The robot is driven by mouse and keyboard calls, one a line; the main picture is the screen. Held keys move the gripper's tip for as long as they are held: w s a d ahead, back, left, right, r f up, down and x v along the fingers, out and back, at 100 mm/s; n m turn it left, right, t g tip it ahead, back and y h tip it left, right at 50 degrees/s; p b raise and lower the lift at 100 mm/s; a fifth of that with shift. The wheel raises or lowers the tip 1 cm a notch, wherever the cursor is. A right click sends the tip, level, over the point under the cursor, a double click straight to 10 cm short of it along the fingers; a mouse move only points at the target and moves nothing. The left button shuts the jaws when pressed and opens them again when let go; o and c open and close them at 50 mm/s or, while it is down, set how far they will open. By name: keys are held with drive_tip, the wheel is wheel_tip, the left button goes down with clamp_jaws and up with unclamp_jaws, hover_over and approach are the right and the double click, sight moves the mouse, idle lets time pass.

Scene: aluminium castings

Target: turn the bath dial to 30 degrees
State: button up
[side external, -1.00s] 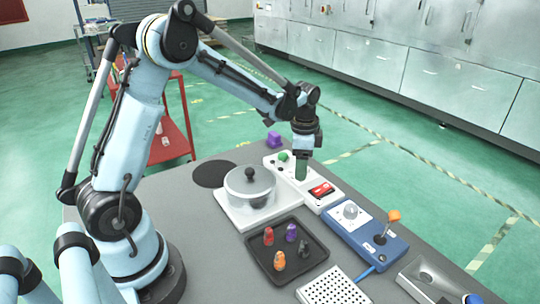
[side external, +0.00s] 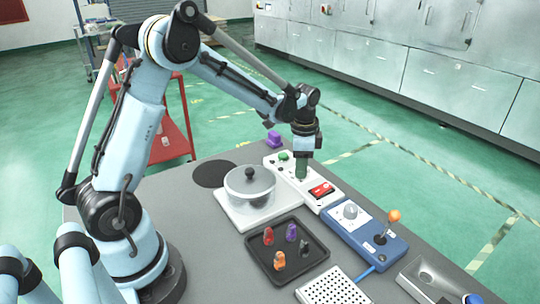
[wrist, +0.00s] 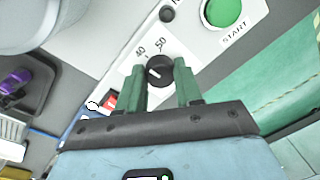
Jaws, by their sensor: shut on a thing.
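The bath dial (wrist: 158,71) is a small black knob with a white pointer mark, on a white panel (side external: 272,161). The numbers 40 and 50 are printed beside it in the wrist view; a 30 is not visible there. The pointer mark is small, so its exact reading is unclear. My gripper (wrist: 161,82) has its green fingers on either side of the dial and is shut on it. In the side view my gripper (side external: 301,172) points down onto the panel and its fingers hide the dial.
A green START button (wrist: 222,10) is on the same panel, and a red switch (side external: 321,190) lies nearer. A lidded pot (side external: 249,188) stands left of the gripper. A dark tray (side external: 262,263) holds several coloured pieces. A blue box (side external: 385,251) carries an orange-topped lever (side external: 393,216).

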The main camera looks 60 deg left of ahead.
drive_tip(key=n, duration=0.5)
drive_tip(key=shift+n+g, duration=0.3)
drive_tip(key=shift+n, duration=2)
drive_tip(key=o, duration=1)
drive_tip(key=shift+o, duration=0.2)
wheel_tip(320, 180, up, 12)
drive_tip(key=shift+d, duration=0.4)
drive_tip(key=shift+w, duration=0.1)
